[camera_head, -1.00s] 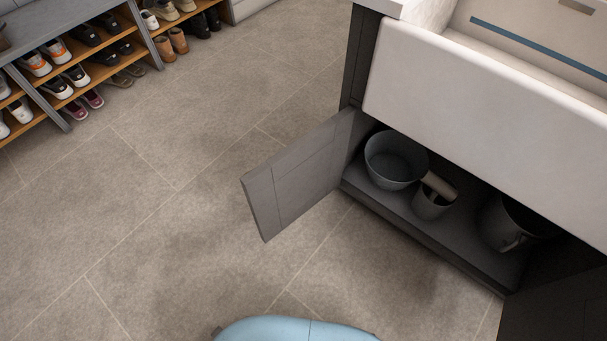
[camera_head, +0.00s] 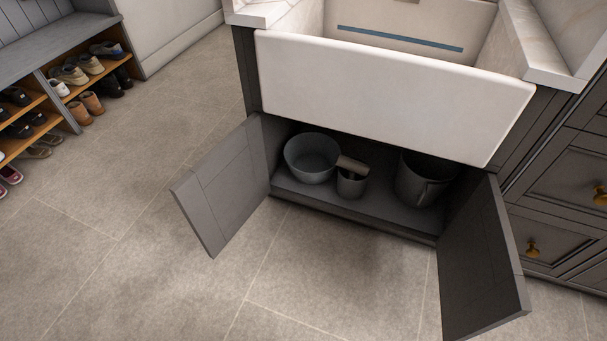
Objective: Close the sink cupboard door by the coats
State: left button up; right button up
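The sink cupboard stands under a white apron-front sink (camera_head: 390,95). Its left door (camera_head: 225,183) is grey and swung wide open, on the side towards the shoe bench. Its right door (camera_head: 484,262) is also grey and open, sticking out towards me. Inside on the cupboard floor (camera_head: 375,212) are a grey basin (camera_head: 311,160), a small pot (camera_head: 351,184) with a pale cylinder-shaped thing at its top, and a larger bucket (camera_head: 420,180). No coats are visible. Neither of my grippers is in view.
A shoe bench (camera_head: 62,62) with several pairs of shoes stands at the upper left. Drawers with brass knobs (camera_head: 533,249) stand right of the cupboard, behind the right door. The tiled floor (camera_head: 130,250) is clear in front and to the left.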

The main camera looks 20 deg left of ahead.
aim_at(221, 192)
jog(key=j+z, duration=0.35)
jog(key=j, duration=0.25)
jog(key=j+z, duration=0.3)
jog(key=j, duration=0.35)
jog(key=k+j+z, duration=0.1)
jog(key=j+z, duration=0.25)
jog(key=j, duration=0.3)
jog(key=k+j, duration=0.1)
jog(key=j, duration=0.45)
jog(key=k+j, duration=0.1)
jog(key=j, duration=0.4)
jog(key=k+j, duration=0.1)
jog(key=j, duration=0.45)
